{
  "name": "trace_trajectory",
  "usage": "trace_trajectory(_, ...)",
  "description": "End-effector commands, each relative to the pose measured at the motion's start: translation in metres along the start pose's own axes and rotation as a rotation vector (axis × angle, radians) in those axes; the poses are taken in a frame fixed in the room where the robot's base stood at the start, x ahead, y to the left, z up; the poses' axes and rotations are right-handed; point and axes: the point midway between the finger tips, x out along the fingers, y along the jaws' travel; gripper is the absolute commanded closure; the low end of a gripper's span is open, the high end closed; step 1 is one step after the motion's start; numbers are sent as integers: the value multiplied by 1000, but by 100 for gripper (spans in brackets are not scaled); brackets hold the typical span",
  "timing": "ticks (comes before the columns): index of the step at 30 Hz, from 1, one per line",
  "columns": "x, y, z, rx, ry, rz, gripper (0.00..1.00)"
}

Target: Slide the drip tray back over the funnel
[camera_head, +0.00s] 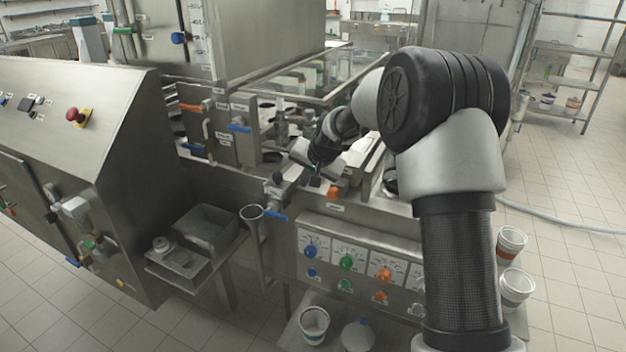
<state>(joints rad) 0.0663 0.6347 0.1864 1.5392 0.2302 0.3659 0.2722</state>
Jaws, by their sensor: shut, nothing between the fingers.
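A round metal funnel (252,214) with a pipe below it is at the front left corner of the machine, beside a blue-handled valve. Its mouth shows open from above. A grey rectangular tray (207,229) sits on a low side shelf, left of the funnel and apart from it. I cannot tell for sure whether this is the drip tray. My gripper (313,174) is shut and empty, low over the machine's front deck, right of and behind the funnel. My wrist partly hides the deck there, and contact cannot be told.
The front panel (350,265) carries dials and coloured knobs. Blue-handled valves (274,215) and an orange knob (333,193) stick out near my gripper. A glass-covered section (300,82) rises behind. Several cups, such as one white cup (314,324), stand low in front.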

Motion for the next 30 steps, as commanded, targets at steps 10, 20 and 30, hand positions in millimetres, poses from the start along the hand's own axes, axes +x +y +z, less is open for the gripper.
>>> trace_trajectory(10,1,-2,0,0,-1,0,100)
trace_trajectory(20,31,-66,1,-5,-5,-2,100)
trace_trajectory(30,56,-107,1,-1,-1,-2,100)
